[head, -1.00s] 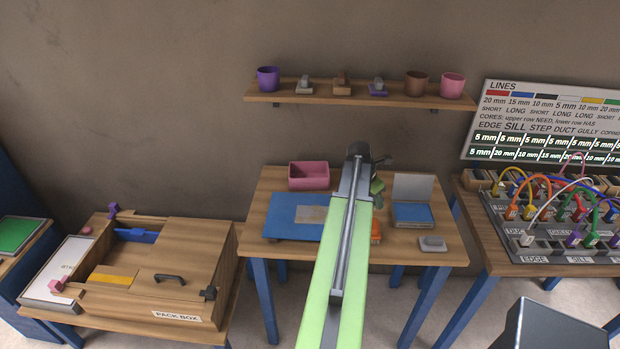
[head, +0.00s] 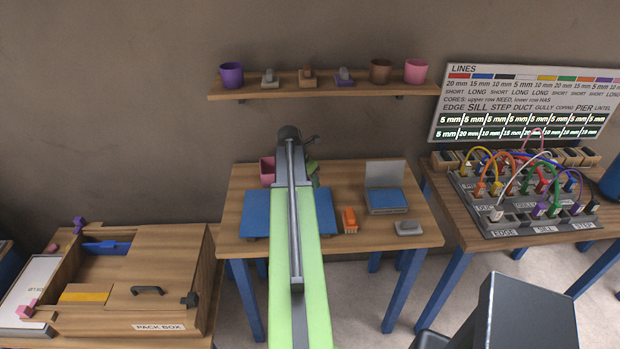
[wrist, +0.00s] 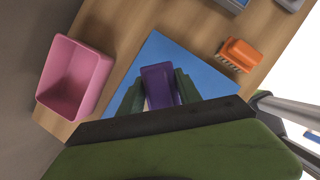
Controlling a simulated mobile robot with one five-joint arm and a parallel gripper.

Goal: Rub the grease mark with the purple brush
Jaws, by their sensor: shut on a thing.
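My gripper (wrist: 160,90) is shut on the purple brush (wrist: 159,80), which shows between the two green fingers in the wrist view. Both are over the blue mat (wrist: 178,62); I cannot tell whether the brush touches it. The blue mat (head: 257,212) lies on the middle table in the head view, partly behind my arm. The grease mark cannot be made out clearly; only a pale sliver shows beside the brush in the wrist view. In the head view my arm hides the brush and most of my gripper (head: 312,168).
A pink bin (wrist: 75,78) stands beside the mat, partly hidden in the head view (head: 267,170). An orange brush (head: 349,219), a blue pad with an upright grey panel (head: 385,174) and a grey block (head: 408,228) are to the right. A shelf (head: 300,91) hangs above.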

